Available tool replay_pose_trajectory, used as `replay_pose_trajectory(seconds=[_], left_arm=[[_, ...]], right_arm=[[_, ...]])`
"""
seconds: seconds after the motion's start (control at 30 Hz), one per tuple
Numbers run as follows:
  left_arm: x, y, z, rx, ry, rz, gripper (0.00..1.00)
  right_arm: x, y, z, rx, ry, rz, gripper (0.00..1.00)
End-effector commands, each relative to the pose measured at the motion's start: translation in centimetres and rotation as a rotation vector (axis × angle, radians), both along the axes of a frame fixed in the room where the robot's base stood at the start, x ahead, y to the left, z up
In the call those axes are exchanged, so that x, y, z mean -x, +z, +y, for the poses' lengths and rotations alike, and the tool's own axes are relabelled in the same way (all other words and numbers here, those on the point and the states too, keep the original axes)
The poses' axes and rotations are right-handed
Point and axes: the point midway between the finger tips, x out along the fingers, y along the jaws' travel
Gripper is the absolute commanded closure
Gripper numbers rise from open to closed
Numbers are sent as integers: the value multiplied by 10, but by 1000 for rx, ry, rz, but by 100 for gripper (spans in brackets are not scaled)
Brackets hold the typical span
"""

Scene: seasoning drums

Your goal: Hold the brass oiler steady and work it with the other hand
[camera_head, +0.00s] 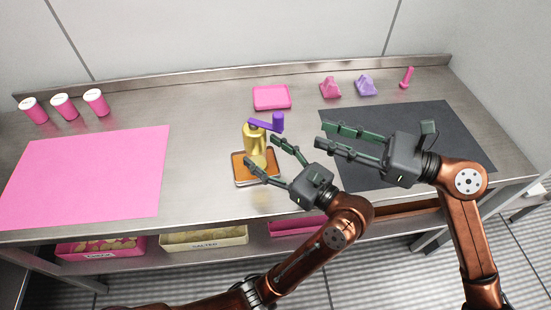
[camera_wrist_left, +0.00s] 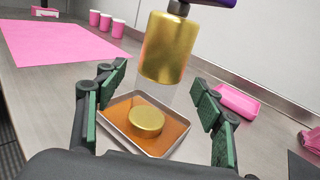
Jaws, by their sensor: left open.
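The brass oiler (camera_head: 255,146) is a gold cylinder with a purple crank handle (camera_head: 277,121) on top. It stands upright on a metal tray with an orange-brown bottom (camera_head: 241,180). In the left wrist view its upper body (camera_wrist_left: 165,50) shows above a gold disc-like base (camera_wrist_left: 146,121), with a clear-looking part between. My left gripper (camera_head: 260,149) is open; its fingers point at the oiler from the near right. In the left wrist view the open fingers (camera_wrist_left: 158,92) flank the oiler without visible contact. My right gripper (camera_head: 321,135) is open and empty, right of the crank handle.
A pink mat (camera_head: 90,178) lies left, with three pink cups (camera_head: 64,106) behind it. A dark mat (camera_head: 440,130) lies right under my right arm. A pink tray (camera_head: 272,97), pink and purple pieces (camera_head: 366,85) and a pink tool (camera_head: 407,77) stand at the back. Labelled bins (camera_head: 204,240) sit below.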

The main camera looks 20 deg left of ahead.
Motion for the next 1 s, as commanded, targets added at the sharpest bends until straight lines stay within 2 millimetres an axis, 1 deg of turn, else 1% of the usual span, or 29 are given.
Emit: replay_pose_trajectory(seconds=[0.03,0.1,0.23,0.37,0.6,1.0], left_arm=[[-2,1,8,-2,2,-3,38],[-5,1,16,-2,1,-1,38],[-9,1,27,-2,0,-1,38],[-10,1,32,-2,0,-1,38],[-10,1,32,-2,0,0,38],[-10,1,32,-2,-1,0,66]], right_arm=[[0,0,0,0,0,0,71],[0,0,0,0,0,0,71],[0,0,0,0,0,0,71],[0,0,0,0,0,0,71],[0,0,0,0,0,0,71],[0,0,0,0,0,0,71]])
